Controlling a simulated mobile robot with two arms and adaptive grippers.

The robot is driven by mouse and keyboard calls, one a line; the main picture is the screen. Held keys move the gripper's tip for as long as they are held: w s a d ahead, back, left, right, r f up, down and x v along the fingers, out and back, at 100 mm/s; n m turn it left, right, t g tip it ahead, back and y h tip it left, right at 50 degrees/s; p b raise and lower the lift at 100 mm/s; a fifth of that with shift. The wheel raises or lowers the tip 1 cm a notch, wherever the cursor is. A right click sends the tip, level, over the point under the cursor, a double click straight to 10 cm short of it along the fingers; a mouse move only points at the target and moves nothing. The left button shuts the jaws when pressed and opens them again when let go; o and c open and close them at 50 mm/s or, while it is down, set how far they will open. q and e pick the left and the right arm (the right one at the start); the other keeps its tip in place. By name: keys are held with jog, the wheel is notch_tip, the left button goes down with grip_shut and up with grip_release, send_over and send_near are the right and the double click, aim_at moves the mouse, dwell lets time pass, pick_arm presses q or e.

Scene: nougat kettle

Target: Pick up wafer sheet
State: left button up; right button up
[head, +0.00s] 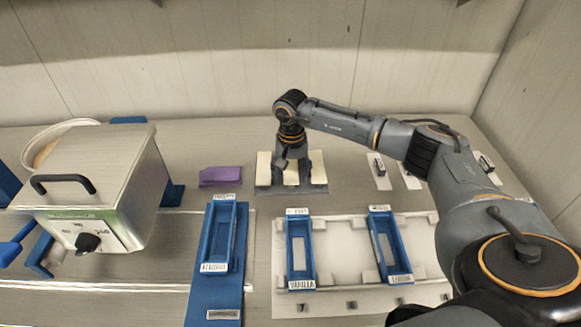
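Cream wafer sheets (264,168) stand in a low rack at the back middle, with a grey base (291,189) and blue-grey uprights. My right arm reaches in from the right, and its gripper (282,161) points down at the middle of the rack. The gripper covers part of the cream sheets. Its fingers are small and dark here, so their gap and any contact with a sheet cannot be made out. My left gripper is out of view.
A steel kettle (125,200) with a black handle stands at left. A purple block (219,176) lies left of the rack. Blue trays (218,238), (300,249) and (389,246) stand in front. Small white cards lie at right under my arm. A wall closes the back.

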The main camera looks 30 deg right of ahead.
jog(key=c, duration=0.6)
jog(key=shift+r, duration=0.1)
